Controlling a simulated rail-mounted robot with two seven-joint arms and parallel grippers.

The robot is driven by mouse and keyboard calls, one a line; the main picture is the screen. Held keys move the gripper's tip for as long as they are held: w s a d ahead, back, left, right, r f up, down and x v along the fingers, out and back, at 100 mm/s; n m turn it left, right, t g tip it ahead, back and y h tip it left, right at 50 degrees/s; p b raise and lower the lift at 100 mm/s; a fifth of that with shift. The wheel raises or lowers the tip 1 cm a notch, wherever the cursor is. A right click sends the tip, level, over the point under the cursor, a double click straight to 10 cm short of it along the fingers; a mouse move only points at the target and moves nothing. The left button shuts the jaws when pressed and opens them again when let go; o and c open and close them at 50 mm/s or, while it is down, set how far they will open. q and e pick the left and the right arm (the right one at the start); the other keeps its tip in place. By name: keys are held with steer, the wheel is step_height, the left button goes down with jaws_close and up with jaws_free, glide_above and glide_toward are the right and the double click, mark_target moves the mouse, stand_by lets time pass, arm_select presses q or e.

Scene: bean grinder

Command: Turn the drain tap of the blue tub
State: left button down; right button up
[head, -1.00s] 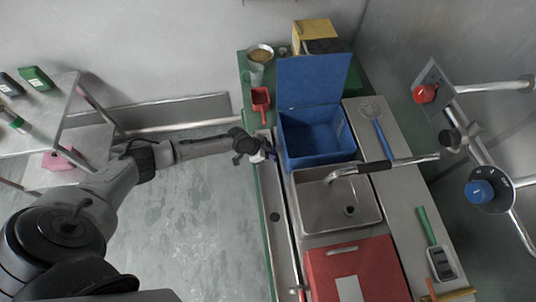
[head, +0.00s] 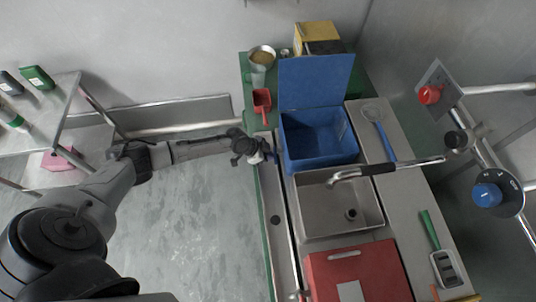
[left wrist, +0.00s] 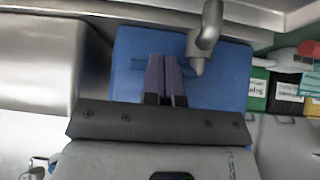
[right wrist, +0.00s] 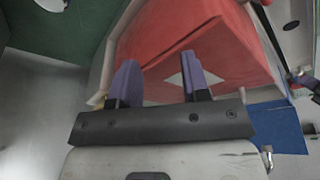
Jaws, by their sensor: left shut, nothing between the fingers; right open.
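The blue tub (head: 318,145) stands on the counter beside the sink, its blue lid (head: 316,82) raised at the back. My left gripper (head: 268,157) is at the tub's left side in the head view, low by the counter edge. In the left wrist view my left gripper (left wrist: 166,60) is shut and empty in front of the blue tub wall (left wrist: 232,80). A grey metal tap-like fitting (left wrist: 206,38) is just right of the fingers; I cannot tell if they touch. My right gripper (right wrist: 160,82) is open and empty, facing a red surface (right wrist: 205,45).
The steel sink (head: 335,205) with its faucet (head: 385,168) adjoins the tub. A red case (head: 365,268) lies in front of the sink. A red scoop (head: 262,102) and blue-handled strainer (head: 379,130) flank the tub. Floor left of the counter is clear.

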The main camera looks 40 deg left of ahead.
arm_select(q)
steer(key=v, duration=1.3)
steer(key=shift+s+p, duration=0.4)
steer(key=shift+s, duration=0.1)
steer(key=shift+a+r, duration=0.1)
